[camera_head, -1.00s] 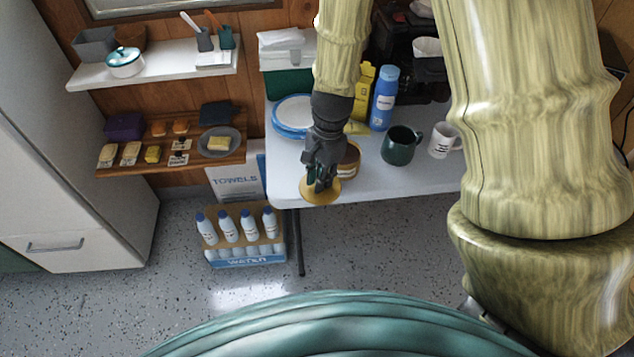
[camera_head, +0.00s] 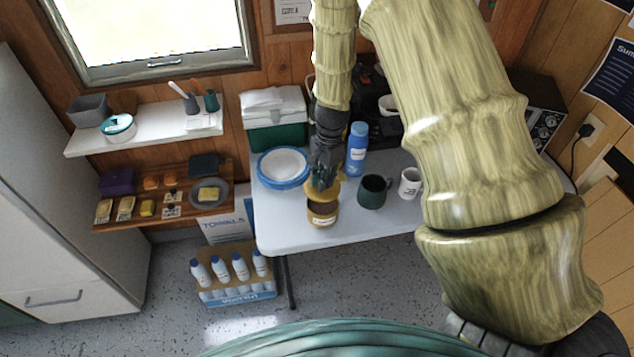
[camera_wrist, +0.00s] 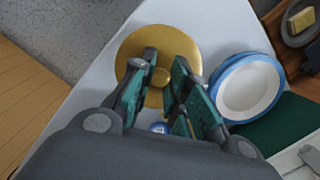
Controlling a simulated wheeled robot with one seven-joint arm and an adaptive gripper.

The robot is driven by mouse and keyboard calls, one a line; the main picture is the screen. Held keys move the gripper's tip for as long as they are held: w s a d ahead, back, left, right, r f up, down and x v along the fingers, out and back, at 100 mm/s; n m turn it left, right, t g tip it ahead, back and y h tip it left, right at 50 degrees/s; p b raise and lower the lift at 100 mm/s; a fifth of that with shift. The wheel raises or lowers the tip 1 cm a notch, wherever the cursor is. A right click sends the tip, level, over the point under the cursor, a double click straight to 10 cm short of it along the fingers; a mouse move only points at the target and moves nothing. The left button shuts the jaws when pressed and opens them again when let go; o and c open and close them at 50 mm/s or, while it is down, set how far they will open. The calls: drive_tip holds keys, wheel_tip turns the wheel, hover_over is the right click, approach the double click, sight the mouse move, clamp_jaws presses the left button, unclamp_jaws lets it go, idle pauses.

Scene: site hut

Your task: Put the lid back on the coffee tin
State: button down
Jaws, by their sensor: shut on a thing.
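The coffee tin (camera_head: 322,215) is a brown tin with a pale label, standing upright near the front edge of the white table. My gripper (camera_head: 322,180) is just above it, in the head view. The gripper, also in the wrist view (camera_wrist: 160,80), is shut on the knob of the round golden lid (camera_wrist: 135,52). In the head view the lid (camera_head: 322,192) is over the tin's top; I cannot tell whether it touches the rim. In the wrist view the lid hides the tin.
The white table (camera_head: 290,238) also holds blue-rimmed plates (camera_head: 283,167) left of the tin. A blue bottle (camera_head: 357,148), a dark green mug (camera_head: 374,191) and a white mug (camera_head: 410,183) stand to the right. A green box (camera_head: 275,135) is behind.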

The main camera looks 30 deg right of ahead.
drive_tip(key=shift+w+d, duration=0.15)
drive_tip(key=shift+d, duration=0.15)
drive_tip(key=shift+f+b, duration=1.85)
drive_tip(key=shift+f, duration=0.25)
drive_tip(key=shift+f+b, duration=0.3)
drive_tip(key=shift+f, duration=0.7)
drive_tip(key=shift+r+p, duration=0.1)
drive_tip(key=shift+p, duration=0.35)
drive_tip(key=shift+f+p, duration=0.2)
drive_tip(key=shift+p, duration=0.15)
idle(0.7)
drive_tip(key=c, duration=0.8)
unclamp_jaws()
